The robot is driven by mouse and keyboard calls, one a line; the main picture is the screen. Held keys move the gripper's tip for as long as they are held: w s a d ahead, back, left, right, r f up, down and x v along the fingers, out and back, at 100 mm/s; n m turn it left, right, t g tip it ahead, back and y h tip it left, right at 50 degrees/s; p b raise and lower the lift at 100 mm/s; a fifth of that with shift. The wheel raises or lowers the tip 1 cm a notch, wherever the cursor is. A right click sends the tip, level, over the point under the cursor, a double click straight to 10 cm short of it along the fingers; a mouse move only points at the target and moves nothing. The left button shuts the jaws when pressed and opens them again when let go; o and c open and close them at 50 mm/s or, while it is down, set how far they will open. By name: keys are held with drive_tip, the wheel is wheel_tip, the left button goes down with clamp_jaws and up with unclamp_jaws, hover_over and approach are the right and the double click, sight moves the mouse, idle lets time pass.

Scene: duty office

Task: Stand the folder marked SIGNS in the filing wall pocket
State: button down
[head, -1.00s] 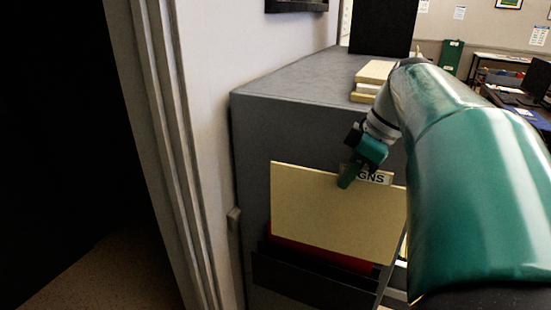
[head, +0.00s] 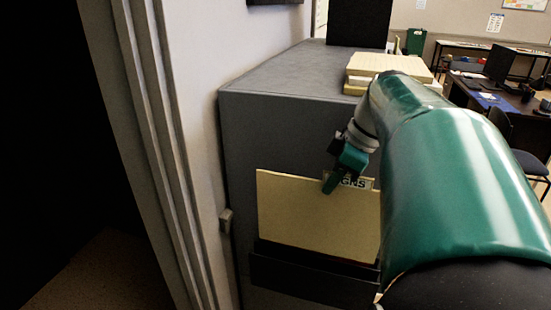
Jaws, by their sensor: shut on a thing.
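The cream folder (head: 310,218) stands nearly upright against the side of the grey cabinet. Its label tab (head: 358,183) reads "GNS" where it shows; my gripper hides the first letters. My gripper (head: 331,182) is shut on the folder's top edge beside the tab. The dark filing wall pocket (head: 310,275) is fixed low on the cabinet side. The folder's lower edge is hidden behind the pocket's front wall, so its lower part appears to be inside. I cannot see whether it touches the bottom. My green arm covers the right end of the pocket.
The grey cabinet (head: 270,82) carries a stack of cream folders or trays (head: 385,64) and a black upright panel (head: 358,22). A door frame (head: 150,130) and dark opening are at left. A desk (head: 490,95) and a chair (head: 530,160) stand at right.

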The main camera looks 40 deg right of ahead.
drive_tip(key=shift+f, duration=8.65)
drive_tip(key=c, duration=1.5)
unclamp_jaws()
drive_tip(key=shift+r, duration=0.1)
wheel_tip(320, 180, up, 7)
drive_tip(key=shift+a, duration=0.1)
